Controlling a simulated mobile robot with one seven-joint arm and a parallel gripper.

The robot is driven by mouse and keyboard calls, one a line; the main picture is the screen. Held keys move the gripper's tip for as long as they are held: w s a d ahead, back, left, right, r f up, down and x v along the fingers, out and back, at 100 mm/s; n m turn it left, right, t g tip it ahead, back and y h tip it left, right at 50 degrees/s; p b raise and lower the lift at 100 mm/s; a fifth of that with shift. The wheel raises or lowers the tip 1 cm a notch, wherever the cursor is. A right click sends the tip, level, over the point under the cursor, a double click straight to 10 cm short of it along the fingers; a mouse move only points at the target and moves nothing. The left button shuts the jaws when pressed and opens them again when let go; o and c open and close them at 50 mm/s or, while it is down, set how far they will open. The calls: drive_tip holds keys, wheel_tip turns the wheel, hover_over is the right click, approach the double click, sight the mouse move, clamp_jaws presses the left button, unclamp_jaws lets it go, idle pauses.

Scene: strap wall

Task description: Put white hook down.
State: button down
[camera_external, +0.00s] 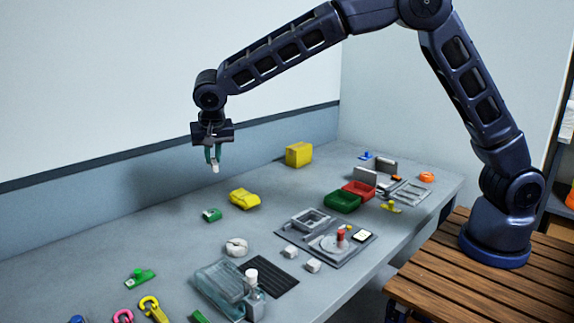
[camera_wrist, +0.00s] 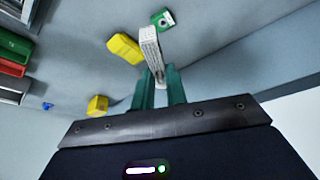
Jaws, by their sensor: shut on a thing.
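My gripper (camera_external: 212,157) hangs above the back part of the grey table (camera_external: 190,185), with its green fingers pointing down. It is shut on a small white piece, the white hook (camera_external: 215,167), which sticks out below the fingertips. In the wrist view the gripper (camera_wrist: 160,85) holds the white hook (camera_wrist: 151,48) between its two green fingers. The hook looks long and narrow there, with a ridged or textured face. It is clear of the table and touches nothing else that I can see. Its held end is partly hidden by the fingers.
Below are a yellow object (camera_external: 244,199) and a green block (camera_external: 212,215). A yellow box (camera_external: 299,154) stands near the back wall. Green (camera_external: 342,201) and red (camera_external: 359,190) bins sit to the right. A clear case (camera_external: 220,284) and coloured hooks are in front. The back-left tabletop is bare.

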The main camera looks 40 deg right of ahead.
drive_tip(key=w+d+m+g+h, duration=0.1)
drive_tip(key=w+d+m, duration=0.25)
drive_tip(key=d, duration=1.45)
drive_tip(key=w+d+m+g+h, duration=0.1)
drive_tip(key=w+d+m, duration=0.3)
drive_tip(key=d, duration=1.3)
drive_tip(key=s+d+m+g, duration=0.1)
drive_tip(key=s+d+m, duration=0.25)
drive_tip(key=d, duration=1.35)
drive_tip(key=s+d+m+g, duration=0.15)
drive_tip(key=s+d, duration=0.25)
drive_tip(key=d, duration=1.3)
drive_tip(key=shift+t+h, duration=0.25)
drive_tip(key=shift+h, duration=0.05)
drive_tip(key=f, duration=2)
drive_tip(key=shift+w+a, duration=0.15)
drive_tip(key=shift+w, duration=0.05)
drive_tip(key=shift+f, duration=0.15)
drive_tip(key=c, duration=1.4)
unclamp_jaws()
